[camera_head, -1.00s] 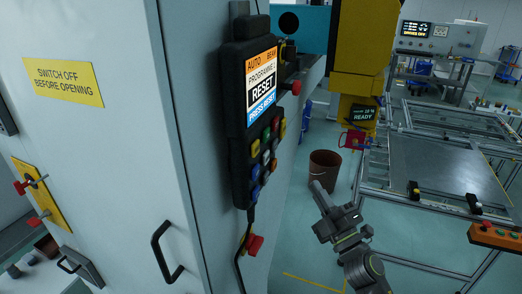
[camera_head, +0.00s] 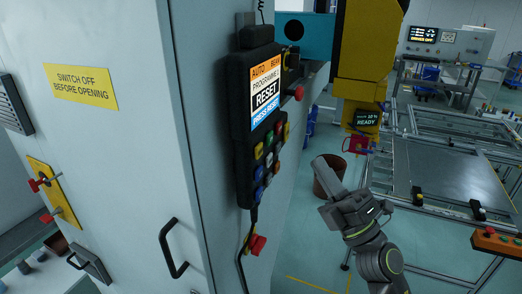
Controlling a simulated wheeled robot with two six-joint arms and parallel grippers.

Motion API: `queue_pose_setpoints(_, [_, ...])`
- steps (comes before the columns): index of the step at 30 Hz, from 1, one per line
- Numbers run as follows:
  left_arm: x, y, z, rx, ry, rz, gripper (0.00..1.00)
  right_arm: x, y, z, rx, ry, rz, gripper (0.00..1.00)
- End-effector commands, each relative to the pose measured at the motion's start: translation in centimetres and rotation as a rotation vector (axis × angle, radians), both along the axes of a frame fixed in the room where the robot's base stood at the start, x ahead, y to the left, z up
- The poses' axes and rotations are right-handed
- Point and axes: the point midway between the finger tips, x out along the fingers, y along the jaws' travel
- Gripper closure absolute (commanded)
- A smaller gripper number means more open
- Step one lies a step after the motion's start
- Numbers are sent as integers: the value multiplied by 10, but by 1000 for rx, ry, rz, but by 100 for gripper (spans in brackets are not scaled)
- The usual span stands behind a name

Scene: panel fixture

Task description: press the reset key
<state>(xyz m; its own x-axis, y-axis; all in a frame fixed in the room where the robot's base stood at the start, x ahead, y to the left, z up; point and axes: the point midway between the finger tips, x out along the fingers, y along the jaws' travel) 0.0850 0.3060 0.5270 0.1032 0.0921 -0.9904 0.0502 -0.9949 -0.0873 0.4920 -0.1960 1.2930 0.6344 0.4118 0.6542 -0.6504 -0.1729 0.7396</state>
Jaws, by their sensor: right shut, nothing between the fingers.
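A black pendant (camera_head: 244,130) hangs on the side of the grey cabinet. Its screen (camera_head: 267,92) reads AUTO, PROGRAMME, RESET and PRESS RESET. Below the screen is a pad of coloured keys (camera_head: 269,160) in red, yellow, green, grey and blue; their labels are too small to read, so I cannot tell which one is the reset key. My right gripper (camera_head: 323,166) is to the right of the key pad, apart from it, shut and empty, and it points up and to the left. My left gripper is not in view.
A red emergency button (camera_head: 256,244) sits below the pendant, and a red knob (camera_head: 298,93) at its right. The cabinet has a black handle (camera_head: 173,248). A brown bin (camera_head: 321,186) stands behind my right gripper. Open floor lies between.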

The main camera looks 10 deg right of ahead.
Motion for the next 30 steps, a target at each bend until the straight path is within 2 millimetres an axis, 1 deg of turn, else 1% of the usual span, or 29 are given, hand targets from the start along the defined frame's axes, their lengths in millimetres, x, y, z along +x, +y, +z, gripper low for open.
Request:
queue_pose_setpoints(5, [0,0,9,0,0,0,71,9,13,3,6,0,0,100])
queue_pose_setpoints(8, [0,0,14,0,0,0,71,17,25,4,6,1,1,100])
queue_pose_setpoints(12, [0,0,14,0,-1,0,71,29,42,2,6,-1,1,100])
queue_pose_setpoints(18, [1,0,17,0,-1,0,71,41,61,1,3,1,1,100])
queue_pose_setpoints(24, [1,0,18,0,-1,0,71,47,70,0,2,1,1,100])
queue_pose_setpoints(30, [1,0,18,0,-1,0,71,48,71,0,0,1,0,100])
